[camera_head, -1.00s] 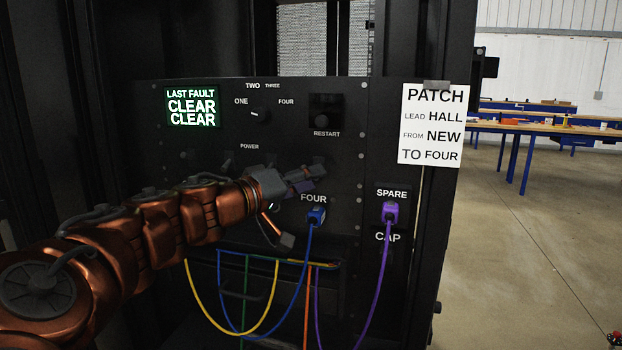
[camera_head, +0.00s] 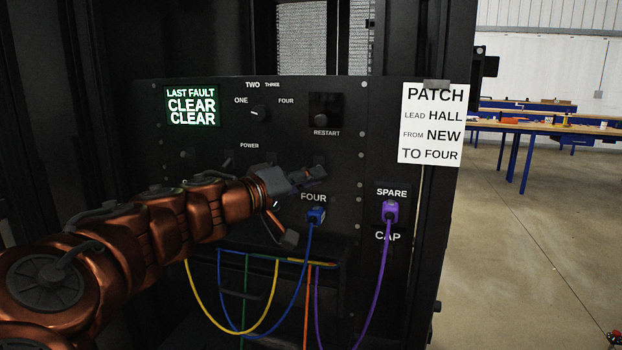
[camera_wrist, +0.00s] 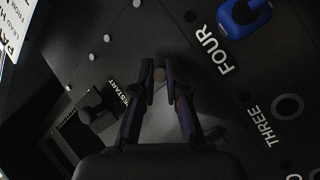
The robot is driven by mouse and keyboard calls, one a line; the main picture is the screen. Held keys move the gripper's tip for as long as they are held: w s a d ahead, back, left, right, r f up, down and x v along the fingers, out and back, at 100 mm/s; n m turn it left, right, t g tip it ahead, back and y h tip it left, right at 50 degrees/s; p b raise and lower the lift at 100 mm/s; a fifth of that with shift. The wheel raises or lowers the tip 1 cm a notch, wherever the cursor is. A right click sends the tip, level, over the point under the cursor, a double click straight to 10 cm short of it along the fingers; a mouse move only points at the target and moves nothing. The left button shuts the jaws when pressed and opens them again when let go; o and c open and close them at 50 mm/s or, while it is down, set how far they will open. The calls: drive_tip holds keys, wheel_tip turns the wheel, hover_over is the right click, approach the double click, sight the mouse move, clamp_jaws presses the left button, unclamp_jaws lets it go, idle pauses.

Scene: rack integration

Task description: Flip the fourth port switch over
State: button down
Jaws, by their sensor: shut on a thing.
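My gripper (camera_head: 316,174) is at the dark panel, just above the FOUR label. In the wrist view my gripper (camera_wrist: 160,78) has its two fingertips close together around a small rounded tip, the fourth port switch (camera_wrist: 160,73). The fingers are shut on it. In the head view the switch is hidden behind the gripper, so which way it leans is hard to tell. The fourth port holds a blue plug (camera_head: 316,215) with a blue cable, below the FOUR label; the plug also shows in the wrist view (camera_wrist: 238,20).
A RESTART control (camera_head: 321,119) and a selector dial (camera_head: 258,114) sit above. A purple plug (camera_head: 390,210) is in the SPARE port. A paper note (camera_head: 431,124) hangs at right. Colored cables loop below the panel. The lit display (camera_head: 191,106) reads LAST FAULT CLEAR CLEAR.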

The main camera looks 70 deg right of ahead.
drive_tip(key=shift+r+p, duration=0.2)
drive_tip(key=shift+p, duration=0.2)
drive_tip(key=y+p, duration=0.1)
drive_tip(key=p, duration=0.2)
drive_tip(key=shift+a+r+n+t, duration=0.1)
drive_tip(key=shift+r+n+t, duration=0.2)
drive_tip(key=shift+r+n, duration=0.1)
drive_tip(key=r+n+y+p, duration=0.1)
drive_tip(key=y+p, duration=0.1)
drive_tip(key=p, duration=0.3)
drive_tip(key=y+p, duration=0.1)
drive_tip(key=p, duration=0.1)
drive_tip(key=n+t+y+p, duration=0.1)
drive_tip(key=p, duration=0.2)
drive_tip(key=shift+r+y, duration=0.4)
drive_tip(key=y+p, duration=0.1)
drive_tip(key=p, duration=0.1)
drive_tip(key=n+y+p, duration=0.1)
drive_tip(key=p, duration=0.1)
drive_tip(key=shift+d+r, duration=0.2)
drive_tip(key=shift+y, duration=0.3)
drive_tip(key=c, duration=1.2)
unclamp_jaws()
